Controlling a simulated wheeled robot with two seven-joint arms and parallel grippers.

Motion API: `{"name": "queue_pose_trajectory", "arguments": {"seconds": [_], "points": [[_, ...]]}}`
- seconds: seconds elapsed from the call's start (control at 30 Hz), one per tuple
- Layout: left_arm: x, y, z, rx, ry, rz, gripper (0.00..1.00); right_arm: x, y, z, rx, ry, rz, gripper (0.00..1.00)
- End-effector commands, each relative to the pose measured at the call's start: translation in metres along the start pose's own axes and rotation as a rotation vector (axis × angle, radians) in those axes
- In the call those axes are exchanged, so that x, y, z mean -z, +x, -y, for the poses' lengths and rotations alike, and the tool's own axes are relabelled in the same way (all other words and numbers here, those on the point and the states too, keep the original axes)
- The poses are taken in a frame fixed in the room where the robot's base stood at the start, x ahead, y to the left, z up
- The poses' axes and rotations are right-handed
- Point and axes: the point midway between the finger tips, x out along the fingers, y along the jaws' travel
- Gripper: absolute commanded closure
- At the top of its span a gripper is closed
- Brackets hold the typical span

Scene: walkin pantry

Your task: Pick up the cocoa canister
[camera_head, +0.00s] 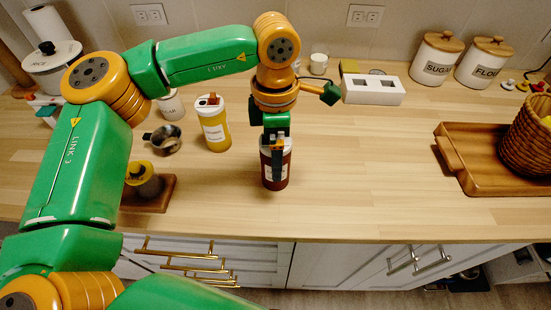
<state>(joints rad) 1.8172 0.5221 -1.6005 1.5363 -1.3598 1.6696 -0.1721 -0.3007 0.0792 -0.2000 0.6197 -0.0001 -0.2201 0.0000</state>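The cocoa canister (267,176) appears to be the brown cylinder with a pale label and light lid, upright near the front middle of the counter. My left gripper (277,165) points straight down over it. One dark finger lies across the canister's near side; the other finger is hidden. Whether the fingers press on it, and whether its base touches the counter, I cannot tell. My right gripper is out of view.
A yellow canister (213,128) and a metal cup (165,140) stand to the left. A dark wooden board with a jar (143,182) is at front left. A white block (373,90) is behind. A wooden tray (480,185) is at right. The counter between is clear.

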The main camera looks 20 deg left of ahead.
Motion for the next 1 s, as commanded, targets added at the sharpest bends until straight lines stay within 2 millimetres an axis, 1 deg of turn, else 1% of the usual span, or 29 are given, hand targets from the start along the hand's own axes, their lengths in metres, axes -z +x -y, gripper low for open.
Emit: {"name": "queue_pose_trajectory", "arguments": {"seconds": [0.03,0.07,0.1,0.17,0.2,0.27,0.3,0.53,0.67,0.77,0.87,0.9,1.0], "points": [[0.0,0.0,0.0,0.0,0.0,0.0,0.16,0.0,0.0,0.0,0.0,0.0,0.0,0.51],[0.0,0.0,0.0,0.0,0.0,0.0,0.24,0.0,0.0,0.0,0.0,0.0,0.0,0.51],[0.0,0.0,0.0,0.0,0.0,0.0,0.35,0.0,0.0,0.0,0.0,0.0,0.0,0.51],[0.0,0.0,0.0,0.0,0.0,0.0,0.51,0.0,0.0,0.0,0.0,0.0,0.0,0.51],[0.0,0.0,0.0,0.0,0.0,0.0,0.62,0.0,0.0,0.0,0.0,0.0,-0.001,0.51],[0.0,0.0,0.0,-0.001,0.0,0.0,0.78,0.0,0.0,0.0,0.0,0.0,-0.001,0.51],[0.0,0.0,0.0,-0.001,0.0,0.0,0.89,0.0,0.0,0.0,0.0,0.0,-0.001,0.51],[0.0,-0.002,0.0,-0.001,0.0,0.0,0.9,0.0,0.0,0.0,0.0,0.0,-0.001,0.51],[-0.001,-0.012,-0.001,-0.004,-0.002,0.001,0.9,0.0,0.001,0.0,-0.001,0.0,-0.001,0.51],[-0.001,-0.032,-0.001,-0.004,0.002,0.002,0.9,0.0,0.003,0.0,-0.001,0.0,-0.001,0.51],[-0.017,-0.055,0.014,-0.005,0.008,0.002,0.9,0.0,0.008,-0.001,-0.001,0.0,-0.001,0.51],[-0.025,-0.067,0.021,-0.005,0.007,0.002,0.9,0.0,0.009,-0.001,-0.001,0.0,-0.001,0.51],[-0.045,-0.096,0.04,-0.004,0.008,-0.001,0.9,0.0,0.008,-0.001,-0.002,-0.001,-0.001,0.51]]}}
